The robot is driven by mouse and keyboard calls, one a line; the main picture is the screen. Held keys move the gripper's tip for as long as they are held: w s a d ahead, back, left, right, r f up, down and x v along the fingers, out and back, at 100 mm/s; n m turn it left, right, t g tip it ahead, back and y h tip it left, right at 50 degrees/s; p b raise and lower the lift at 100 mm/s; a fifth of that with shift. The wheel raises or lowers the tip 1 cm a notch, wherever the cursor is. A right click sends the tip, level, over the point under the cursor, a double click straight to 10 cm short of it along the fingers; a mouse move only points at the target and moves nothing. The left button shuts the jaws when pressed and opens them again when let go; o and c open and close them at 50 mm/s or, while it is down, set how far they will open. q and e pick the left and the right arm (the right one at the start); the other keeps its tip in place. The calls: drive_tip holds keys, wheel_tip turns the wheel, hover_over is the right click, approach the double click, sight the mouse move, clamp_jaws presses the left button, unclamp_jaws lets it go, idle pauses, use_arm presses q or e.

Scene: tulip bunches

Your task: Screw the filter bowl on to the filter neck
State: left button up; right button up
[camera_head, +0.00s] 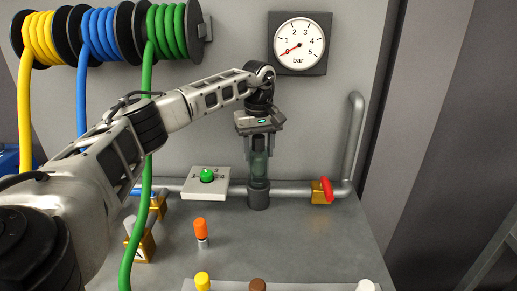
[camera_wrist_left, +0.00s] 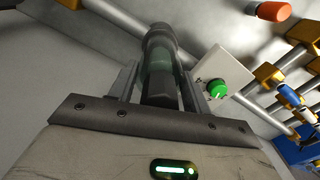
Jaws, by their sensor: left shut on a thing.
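The filter bowl (camera_head: 259,163) is a clear greenish cylinder, upright, with its lower end at the filter neck. The filter neck (camera_head: 258,194) is a dark grey upright cylinder on the pipe. My left gripper (camera_head: 259,145) points down from above and is shut on the bowl's upper part. In the left wrist view the bowl (camera_wrist_left: 157,62) sits between the two fingers (camera_wrist_left: 158,90), in line with the neck (camera_wrist_left: 158,36) beyond. I cannot tell whether the thread is engaged. My right gripper is not in view.
A white box with a green knob (camera_head: 206,175) stands left of the neck. A red-handled valve (camera_head: 326,190) is on the pipe to the right. The pressure gauge (camera_head: 300,45) hangs above, its needle near zero. A green hose (camera_head: 148,190) hangs at left. An orange-capped piece (camera_head: 201,229) stands in front.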

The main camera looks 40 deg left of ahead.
use_arm(q)
drive_tip(key=shift+m, duration=1)
drive_tip(key=m, duration=0.5)
drive_tip(key=o, duration=1.1)
drive_tip(key=n, duration=0.9)
